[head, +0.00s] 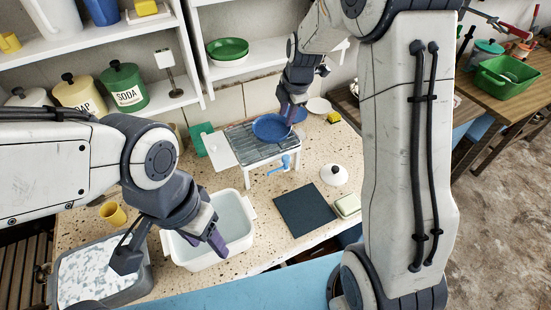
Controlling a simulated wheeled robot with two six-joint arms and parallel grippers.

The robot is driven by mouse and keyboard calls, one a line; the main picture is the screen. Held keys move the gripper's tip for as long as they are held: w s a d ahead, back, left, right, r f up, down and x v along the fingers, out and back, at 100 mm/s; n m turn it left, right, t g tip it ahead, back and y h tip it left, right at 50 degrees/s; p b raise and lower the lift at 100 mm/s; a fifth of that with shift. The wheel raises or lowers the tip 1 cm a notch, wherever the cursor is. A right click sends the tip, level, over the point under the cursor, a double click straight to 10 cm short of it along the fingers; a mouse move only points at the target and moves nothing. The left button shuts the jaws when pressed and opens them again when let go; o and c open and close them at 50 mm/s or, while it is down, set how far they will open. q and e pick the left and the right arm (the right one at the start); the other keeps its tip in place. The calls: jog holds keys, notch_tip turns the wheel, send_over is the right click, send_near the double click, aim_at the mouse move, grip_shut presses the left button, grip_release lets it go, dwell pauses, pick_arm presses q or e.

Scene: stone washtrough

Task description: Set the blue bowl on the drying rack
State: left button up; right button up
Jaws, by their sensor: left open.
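The blue bowl (268,130) is at the top of the drying rack (245,152), a grey slatted top on white legs. Whether the bowl rests fully on the slats is hard to tell. My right gripper (290,110) points down at the bowl's far right rim. Its fingertips are small and partly hidden, so I cannot tell whether they grip the rim. My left gripper (214,240) is open and empty, above the white basin (240,252) at the front.
A dark mat (306,210), a white lid (334,175) and a soap dish (347,205) lie right of the basin. A grey speckled tray (95,272) and yellow cup (113,213) are at left. Shelves with canisters (124,87) and green bowls (228,48) stand behind.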

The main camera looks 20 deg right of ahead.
jog(key=s+a+r+m+g+y, duration=0.1)
jog(key=s+a+r+m, duration=0.15)
jog(key=s+a, duration=0.5)
jog(key=s+a+r+m+g, duration=0.1)
jog(key=s+a+r+m, duration=0.15)
jog(key=s+a, duration=0.45)
jog(key=s+m+g, duration=0.1)
jog(key=s+m, duration=0.7)
jog(key=s, duration=1.1)
jog(key=shift+f+b, duration=0.35)
jog(key=shift+b, duration=0.05)
